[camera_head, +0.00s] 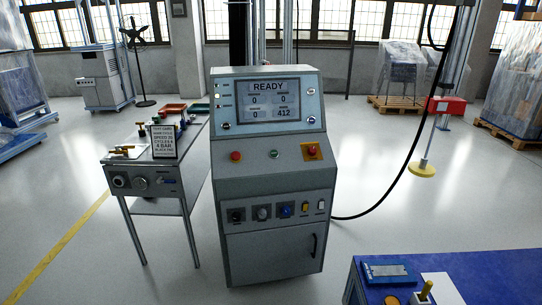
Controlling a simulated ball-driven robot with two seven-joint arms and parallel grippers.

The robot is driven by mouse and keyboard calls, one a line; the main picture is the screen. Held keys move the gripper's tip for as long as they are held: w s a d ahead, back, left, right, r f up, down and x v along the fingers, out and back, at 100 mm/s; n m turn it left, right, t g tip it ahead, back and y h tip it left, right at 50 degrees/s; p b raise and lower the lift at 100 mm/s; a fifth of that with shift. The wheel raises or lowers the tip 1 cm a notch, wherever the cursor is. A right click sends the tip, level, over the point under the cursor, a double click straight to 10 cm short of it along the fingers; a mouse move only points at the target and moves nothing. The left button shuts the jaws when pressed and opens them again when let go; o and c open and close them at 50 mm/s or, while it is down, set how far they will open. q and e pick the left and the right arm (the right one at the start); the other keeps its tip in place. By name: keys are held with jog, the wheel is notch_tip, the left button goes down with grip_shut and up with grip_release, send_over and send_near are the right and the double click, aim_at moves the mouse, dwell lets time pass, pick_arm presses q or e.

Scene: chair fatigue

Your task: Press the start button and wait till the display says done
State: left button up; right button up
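A grey control console (272,180) stands upright in the middle of the view. Its display (268,98) reads "READY", with small fields below that show zeros and 412. On the sloped panel under the display are a red button (235,156) at the left, a small green button (273,154) in the middle, and a red mushroom button (311,149) on an orange-yellow plate at the right. I cannot read a start label on any of them. Neither of my grippers is in view, and nothing covers the buttons.
A bench (150,205) with a printed sign (163,141) reading "TEST CARD" stands close left of the console. A blue-topped table (490,275) is at the lower right. A black cable (385,207) runs from the console's right side. Open floor (400,235) lies between.

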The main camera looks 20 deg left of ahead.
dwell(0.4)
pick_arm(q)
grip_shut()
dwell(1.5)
